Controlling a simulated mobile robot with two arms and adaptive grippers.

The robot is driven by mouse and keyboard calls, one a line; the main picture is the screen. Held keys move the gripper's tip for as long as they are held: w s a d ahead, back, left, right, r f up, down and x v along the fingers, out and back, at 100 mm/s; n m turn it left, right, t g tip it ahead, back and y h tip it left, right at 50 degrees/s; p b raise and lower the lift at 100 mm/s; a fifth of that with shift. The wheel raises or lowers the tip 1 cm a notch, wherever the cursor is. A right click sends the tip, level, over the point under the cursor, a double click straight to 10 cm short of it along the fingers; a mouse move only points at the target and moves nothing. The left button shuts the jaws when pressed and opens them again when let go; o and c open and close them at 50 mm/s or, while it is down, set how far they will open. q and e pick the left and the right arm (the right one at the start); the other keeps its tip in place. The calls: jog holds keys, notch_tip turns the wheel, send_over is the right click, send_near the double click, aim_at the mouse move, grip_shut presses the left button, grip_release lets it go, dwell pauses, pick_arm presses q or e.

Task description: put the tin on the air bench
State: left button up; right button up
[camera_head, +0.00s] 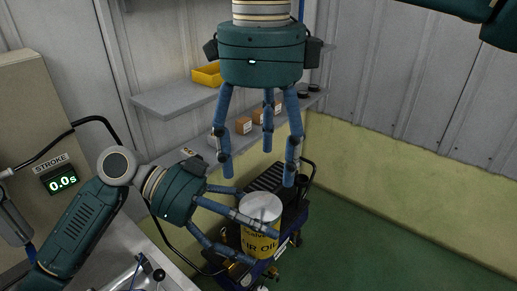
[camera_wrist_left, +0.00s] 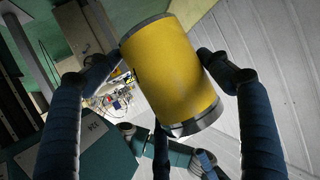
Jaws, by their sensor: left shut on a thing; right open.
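The tin (camera_head: 262,236) is a yellow can with a pale metal top and dark lettering that reads in part "IR OIL". It stands roughly upright in the head view. My left gripper (camera_head: 243,236) is shut on it, with blue fingers around its side. In the left wrist view the tin (camera_wrist_left: 172,75) sits between the fingers of my left gripper (camera_wrist_left: 165,75). My right gripper (camera_head: 262,165) hangs above the tin, open and empty, fingers pointing down. I cannot tell which surface is the air bench.
A dark cart (camera_head: 290,215) stands behind and below the tin. Wall shelves (camera_head: 175,97) hold a yellow bin (camera_head: 207,75) and small brown boxes (camera_head: 244,125). A beige cabinet with a "STROKE" display (camera_head: 62,182) is at left. Green floor (camera_head: 400,235) is clear at right.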

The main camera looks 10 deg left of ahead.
aim_at(260, 205)
pick_arm(q)
jog(key=shift+r, duration=0.1)
pick_arm(e)
notch_tip(260, 205, down, 11)
jog(key=shift+s+a, duration=0.1)
dwell(0.3)
pick_arm(q)
jog(key=shift+o, duration=0.2)
pick_arm(e)
jog(key=c, duration=1.1)
pick_arm(q)
jog(key=o, duration=1.6)
pick_arm(e)
jog(key=shift+c, duration=1.1)
